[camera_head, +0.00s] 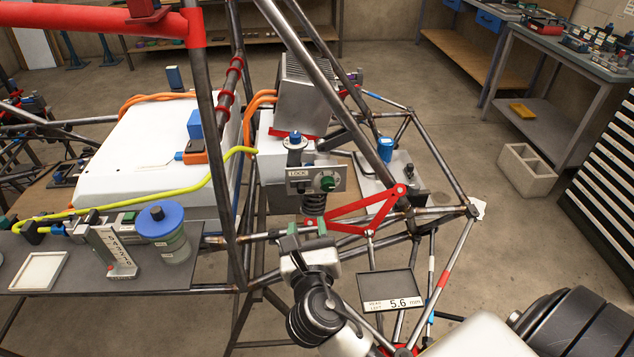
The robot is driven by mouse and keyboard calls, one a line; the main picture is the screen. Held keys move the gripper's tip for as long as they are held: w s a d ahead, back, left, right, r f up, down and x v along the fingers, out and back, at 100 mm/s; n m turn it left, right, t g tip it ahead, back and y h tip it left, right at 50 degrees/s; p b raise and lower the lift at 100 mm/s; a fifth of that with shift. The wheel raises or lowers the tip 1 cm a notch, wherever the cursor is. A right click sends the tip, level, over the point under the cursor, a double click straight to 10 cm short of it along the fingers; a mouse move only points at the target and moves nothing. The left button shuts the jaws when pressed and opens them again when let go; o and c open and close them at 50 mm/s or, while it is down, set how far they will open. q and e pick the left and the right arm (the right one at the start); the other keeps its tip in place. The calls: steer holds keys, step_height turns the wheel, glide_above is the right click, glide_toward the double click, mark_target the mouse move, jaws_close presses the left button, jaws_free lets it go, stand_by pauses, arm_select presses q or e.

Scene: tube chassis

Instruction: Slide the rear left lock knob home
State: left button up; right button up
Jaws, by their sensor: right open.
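A grey lock plate (346,180) with a "LOCK" label stands upright on the chassis near the picture's middle. A dark green round knob (328,184) sits on its right part, over a pale marked disc. The frame does not show clearly which slot position the knob is in. My right gripper (306,229) is open, with green-tipped fingers apart and nothing seen between them. It shows below the plate and knob, apart from the knob in the picture. A dark coil spring (314,203) shows between the plate and the fingers. My left gripper is not in view.
A blue-topped dial (295,138) stands just above the plate. Red suspension arms (368,211) and steel tubes crowd the right side. A small display (390,291) reads 5.6 mm. A dark tray (70,262) with a blue-lidded jar (161,221) lies left.

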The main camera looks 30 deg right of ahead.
mark_target(301, 191)
steer(key=x, duration=0.4)
steer(key=p+x, duration=0.1)
steer(key=x, duration=0.2)
steer(key=shift+w+a+r, duration=0.1)
steer(key=shift+a+r, duration=0.05)
steer(key=shift+a, duration=0.2)
steer(key=shift+x, duration=1.05)
steer(key=shift+w+d, duration=0.2)
steer(key=shift+w, duration=0.2)
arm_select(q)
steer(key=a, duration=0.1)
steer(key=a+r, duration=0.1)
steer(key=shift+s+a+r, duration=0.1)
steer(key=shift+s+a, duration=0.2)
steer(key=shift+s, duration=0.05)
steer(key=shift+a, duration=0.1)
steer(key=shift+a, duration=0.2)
arm_select(e)
jaws_close()
